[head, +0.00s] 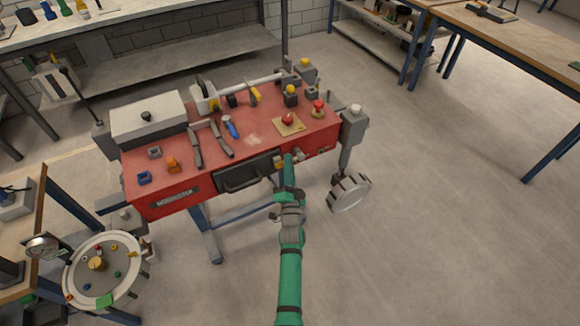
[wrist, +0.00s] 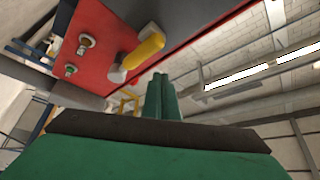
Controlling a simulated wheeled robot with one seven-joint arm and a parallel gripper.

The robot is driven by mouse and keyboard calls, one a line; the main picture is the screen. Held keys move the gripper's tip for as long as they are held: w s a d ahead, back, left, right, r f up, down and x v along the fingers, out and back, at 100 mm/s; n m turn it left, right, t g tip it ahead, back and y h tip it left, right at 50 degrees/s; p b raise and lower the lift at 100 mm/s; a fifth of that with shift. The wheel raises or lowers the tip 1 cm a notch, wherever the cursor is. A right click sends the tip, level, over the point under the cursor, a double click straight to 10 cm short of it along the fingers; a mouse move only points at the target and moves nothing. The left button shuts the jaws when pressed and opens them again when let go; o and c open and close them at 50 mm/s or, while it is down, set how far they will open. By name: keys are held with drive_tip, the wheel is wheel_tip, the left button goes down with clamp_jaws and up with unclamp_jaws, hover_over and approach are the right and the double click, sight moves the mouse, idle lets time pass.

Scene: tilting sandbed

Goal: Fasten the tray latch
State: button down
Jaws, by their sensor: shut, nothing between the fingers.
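The red sandbed unit (head: 190,195) has a black tray (head: 262,163) with a bar handle in its front face. A small yellow lever (head: 279,161), which looks like the tray latch, sits at the tray's right end. In the wrist view a yellow lever (wrist: 147,48) on a grey mount stands out from the red face, tilted. My gripper (head: 289,158) is at the front face, just right of the lever. In the wrist view my green fingers (wrist: 160,82) are shut and empty, beside and apart from the lever. Whether the latch is engaged cannot be told.
A red button (head: 287,119) and loose tools (head: 217,138) are on top. A handwheel (head: 349,194) stands at the right and a round dish (head: 104,270) at lower left. The floor at right is clear.

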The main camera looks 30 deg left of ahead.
drive_tip(key=s+d+f, duration=0.3)
drive_tip(key=s+d, duration=0.2)
drive_tip(key=d, duration=0.2)
drive_tip(key=shift+d+f, duration=0.25)
drive_tip(key=shift+f, duration=0.1)
drive_tip(key=shift+s, duration=0.1)
drive_tip(key=s+d+f+h, duration=0.25)
drive_tip(key=s+d, duration=0.45)
drive_tip(key=s, duration=0.4)
drive_tip(key=s+d+f+h, duration=0.1)
drive_tip(key=s+d+h, duration=0.3)
drive_tip(key=s+d, duration=0.5)
drive_tip(key=s+d+r+n+g+h, duration=0.1)
drive_tip(key=s+d+r, duration=0.1)
drive_tip(key=s, duration=0.5)
drive_tip(key=s+d+r+n+g+h, duration=0.1)
drive_tip(key=s+d+r+n+h, duration=0.1)
drive_tip(key=s, duration=0.5)
drive_tip(key=s+d+r+n+g+h, duration=0.1)
drive_tip(key=s+d+r+n, duration=0.1)
drive_tip(key=s+r, duration=0.4)
drive_tip(key=shift+s+d, duration=0.65)
drive_tip(key=shift+d, duration=0.15)
